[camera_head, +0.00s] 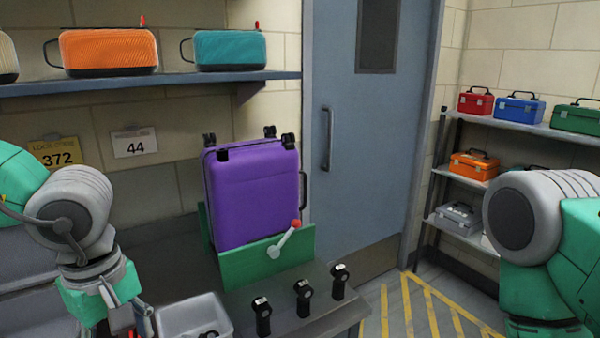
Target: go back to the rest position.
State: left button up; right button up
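My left arm comes in from the left edge, its wrist bent down over the left end of the grey bench. My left gripper (138,318) is only partly in view at the bottom edge, beside a light grey bin (190,312). Its fingertips are cut off, so I cannot tell whether it is open or holds anything. My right arm stands raised at the right edge, its grey rounded joint facing the room. My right gripper is outside the picture.
A purple suitcase (252,195) stands wheels-up in a green holder (268,262) with a red-knobbed lever (286,238). Several black dials (303,298) line the bench front. A shelf (150,84) holds orange and teal cases. A door (365,130) and toolbox rack (520,125) stand behind.

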pick_arm(q)
jog(key=s+a+f+m+t+y, duration=0.1)
jog(key=a+f+m+y, duration=0.15)
jog(key=f, duration=0.75)
jog(key=s+a+f+m+t+y, duration=0.1)
jog(key=a+f+m+t, duration=0.2)
jog(key=f, duration=0.7)
jog(key=s+d+f+m+g+h, duration=0.1)
jog(key=s+f+m+g+h, duration=0.15)
jog(key=s+f, duration=0.45)
jog(key=s+f+m+g+h, duration=0.1)
jog(key=s+f+m+g, duration=0.2)
jog(key=s, duration=0.7)
jog(key=shift+w+d+f+m+t+b, duration=0.2)
jog(key=shift+w+f+m+t+b, duration=0.2)
jog(key=shift+f+b, duration=0.25)
jog(key=shift+w+d+f+m+t+b, duration=0.3)
jog(key=shift+w+f+b, duration=0.1)
jog(key=shift+f+b, duration=0.25)
jog(key=shift+w+d+f+m+t+b, duration=0.15)
jog(key=shift+w+f+m+t+b, duration=0.25)
jog(key=shift+b, duration=0.35)
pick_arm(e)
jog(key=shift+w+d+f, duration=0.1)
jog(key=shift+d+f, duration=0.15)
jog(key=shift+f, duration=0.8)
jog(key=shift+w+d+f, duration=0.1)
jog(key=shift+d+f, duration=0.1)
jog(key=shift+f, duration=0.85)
